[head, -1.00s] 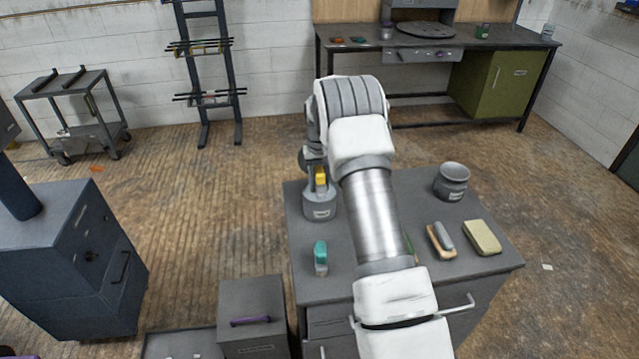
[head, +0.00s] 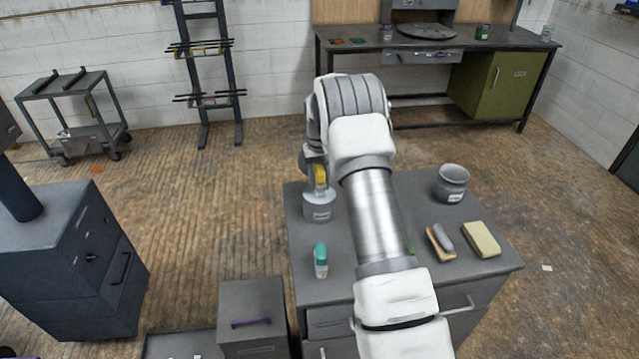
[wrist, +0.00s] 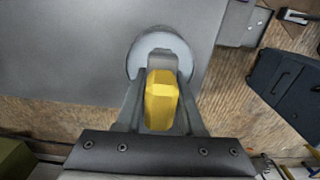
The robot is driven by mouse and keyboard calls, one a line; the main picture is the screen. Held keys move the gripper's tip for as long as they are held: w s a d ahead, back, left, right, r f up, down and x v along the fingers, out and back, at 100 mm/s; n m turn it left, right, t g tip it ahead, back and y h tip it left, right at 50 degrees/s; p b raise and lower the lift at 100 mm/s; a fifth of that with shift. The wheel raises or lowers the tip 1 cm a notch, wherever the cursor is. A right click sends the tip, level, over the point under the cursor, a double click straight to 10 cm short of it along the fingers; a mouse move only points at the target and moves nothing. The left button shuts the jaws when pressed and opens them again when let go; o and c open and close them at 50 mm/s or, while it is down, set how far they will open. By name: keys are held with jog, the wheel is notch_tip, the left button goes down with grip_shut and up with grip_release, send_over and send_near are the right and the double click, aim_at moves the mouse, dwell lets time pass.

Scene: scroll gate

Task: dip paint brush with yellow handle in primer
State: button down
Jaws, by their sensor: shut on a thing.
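The paint brush's yellow handle (head: 320,175) is upright in my gripper (wrist: 161,100), which is shut on it. In the wrist view the handle (wrist: 161,90) fills the space between the fingers. Below it a round grey container with a white label (head: 319,205) stands at the back left of the grey cabinet top. Its light rim (wrist: 135,62) shows around the fingers in the wrist view. The brush's lower end is hidden, so I cannot tell how deep it is in the container. The label is too small to read, so I cannot tell whether it holds primer.
On the cabinet top (head: 345,285) stand a teal-capped bottle (head: 320,260), a dark labelled pot (head: 452,184), a wooden-backed brush (head: 441,242) and a yellowish sponge-like block (head: 481,239). My arm crosses the middle.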

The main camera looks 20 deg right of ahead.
aim_at(319, 169)
jog(key=shift+r+p, duration=1.3)
jog(key=shift+r, duration=1.55)
jog(key=shift+a, duration=0.1)
